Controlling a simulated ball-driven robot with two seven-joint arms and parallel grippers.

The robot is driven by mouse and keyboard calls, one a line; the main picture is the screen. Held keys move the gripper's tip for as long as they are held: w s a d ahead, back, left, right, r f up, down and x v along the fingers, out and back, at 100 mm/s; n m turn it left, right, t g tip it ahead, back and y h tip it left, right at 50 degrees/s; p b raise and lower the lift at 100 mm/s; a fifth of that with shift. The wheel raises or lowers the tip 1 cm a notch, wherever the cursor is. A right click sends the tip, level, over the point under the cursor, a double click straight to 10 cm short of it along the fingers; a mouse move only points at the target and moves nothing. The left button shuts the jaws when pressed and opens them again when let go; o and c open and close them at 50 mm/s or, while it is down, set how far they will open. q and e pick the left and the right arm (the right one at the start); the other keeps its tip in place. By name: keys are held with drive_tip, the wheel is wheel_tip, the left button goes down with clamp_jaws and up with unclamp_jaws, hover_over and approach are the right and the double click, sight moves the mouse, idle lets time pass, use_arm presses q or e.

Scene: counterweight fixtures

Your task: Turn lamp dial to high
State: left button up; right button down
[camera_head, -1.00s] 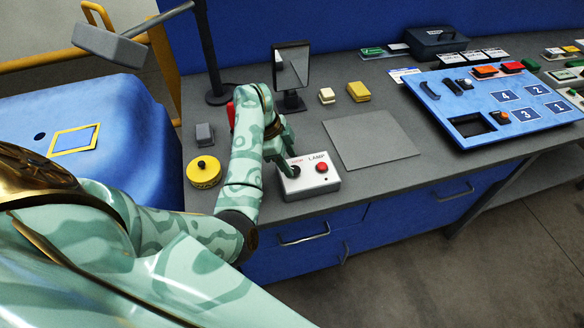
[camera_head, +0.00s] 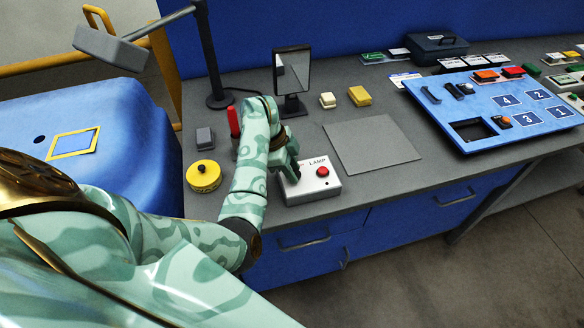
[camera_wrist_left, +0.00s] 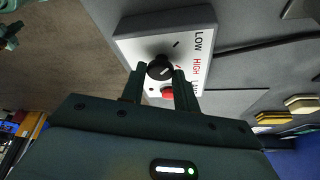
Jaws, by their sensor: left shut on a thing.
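The lamp box (camera_head: 325,185) is a pale box labelled LAMP near the bench's front edge, with a red button (camera_head: 322,171) on top. In the left wrist view, the box (camera_wrist_left: 133,45) shows a round black dial (camera_wrist_left: 160,68) with LOW and HIGH printed beside it and a tick mark for each. Which mark the dial points at is hard to tell. My left gripper (camera_head: 291,176) is down at the box's left part and covers the dial in the head view. In the left wrist view its fingers (camera_wrist_left: 159,74) are shut on the dial. My right gripper is out of view.
A yellow round container (camera_head: 203,176) and a grey block (camera_head: 204,138) stand left of my arm. A lamp post (camera_head: 212,60) and a dark-framed panel (camera_head: 292,70) stand behind. A flat grey plate (camera_head: 372,145) lies right of the box; a blue board (camera_head: 490,115) lies beyond.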

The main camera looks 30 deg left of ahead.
use_arm(q)
drive_tip(key=shift+r, duration=0.1)
drive_tip(key=m+g+p, duration=0.1)
drive_tip(key=m, duration=0.2)
drive_tip(key=shift+w, duration=0.1)
drive_tip(key=m+g+p, duration=0.1)
drive_tip(key=m, duration=0.1)
drive_tip(key=m+g, duration=0.1)
drive_tip(key=m, duration=0.1)
drive_tip(key=shift+w+m+p, duration=0.2)
drive_tip(key=shift+m+p, duration=0.1)
drive_tip(key=shift+p, duration=0.05)
drive_tip(key=m, duration=0.2)
drive_tip(key=m+g, duration=0.1)
drive_tip(key=m, duration=0.1)
drive_tip(key=shift+w+m+g+y, duration=0.15)
drive_tip(key=shift+m+g+y, duration=0.15)
drive_tip(key=m, duration=0.2)
drive_tip(key=m+g+y, duration=0.1)
drive_tip(key=m, duration=0.2)
drive_tip(key=shift+w+d+y, duration=0.1)
drive_tip(key=shift+d+y, duration=0.05)
drive_tip(key=shift+y, duration=0.15)
drive_tip(key=shift+m, duration=0.4)
drive_tip(key=o, duration=1)
drive_tip(key=shift+g, duration=0.3)
drive_tip(key=shift+c, duration=0.2)
drive_tip(key=p+v, duration=0.1)
drive_tip(key=v, duration=1.5)
